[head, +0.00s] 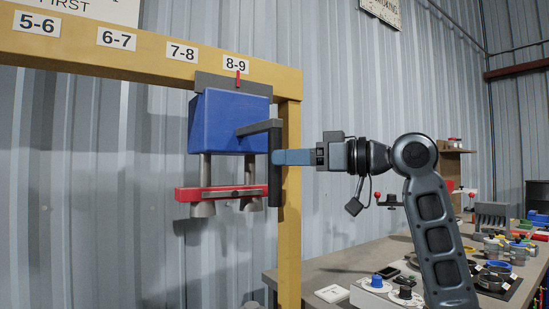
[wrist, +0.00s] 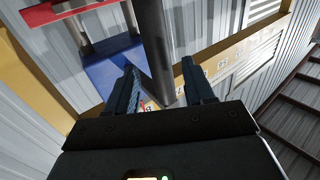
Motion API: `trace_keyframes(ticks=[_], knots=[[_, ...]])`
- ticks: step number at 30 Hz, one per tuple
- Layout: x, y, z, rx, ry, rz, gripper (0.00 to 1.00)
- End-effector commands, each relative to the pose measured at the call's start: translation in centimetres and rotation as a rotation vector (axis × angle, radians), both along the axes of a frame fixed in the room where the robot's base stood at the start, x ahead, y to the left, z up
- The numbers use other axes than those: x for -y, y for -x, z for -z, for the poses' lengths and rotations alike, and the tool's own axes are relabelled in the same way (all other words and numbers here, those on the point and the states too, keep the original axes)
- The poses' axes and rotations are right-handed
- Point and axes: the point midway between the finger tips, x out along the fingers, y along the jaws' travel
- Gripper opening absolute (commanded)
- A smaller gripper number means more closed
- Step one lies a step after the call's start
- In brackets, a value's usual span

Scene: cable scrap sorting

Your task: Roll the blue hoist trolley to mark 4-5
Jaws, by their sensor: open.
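The blue hoist trolley (head: 228,122) hangs at the right end of the yellow beam, its red pointer (head: 238,79) at the mark 8-9 (head: 236,64). It also shows in the wrist view (wrist: 108,74). A dark upright handle (head: 275,190) sticks out from the trolley's right side on an arm. My gripper (head: 279,157) is at the handle's upper half, coming from the right. In the wrist view the handle (wrist: 153,40) stands between my open fingers (wrist: 160,80); contact cannot be told. Mark 4-5 is not visible in the head view.
The yellow beam (head: 150,47) carries marks 7-8, 6-7 and 5-6 (head: 37,22) leftward. A yellow post (head: 289,230) stands right behind the handle. A red bar (head: 185,195) hangs below the trolley. A cluttered workbench (head: 340,265) lies at lower right. Space left of the trolley looks clear.

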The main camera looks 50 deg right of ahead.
Motion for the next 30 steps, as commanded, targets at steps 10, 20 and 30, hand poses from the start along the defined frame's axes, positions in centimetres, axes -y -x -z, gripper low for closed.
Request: trace_keyframes(ticks=[10,20,30], knots=[[-1.1,-3.4,0.0,0.0,0.0,0.0,0.53],[-1.1,-3.5,0.0,0.001,0.0,0.001,0.48],[-1.1,-3.5,0.0,0.001,0.0,0.001,0.15]])
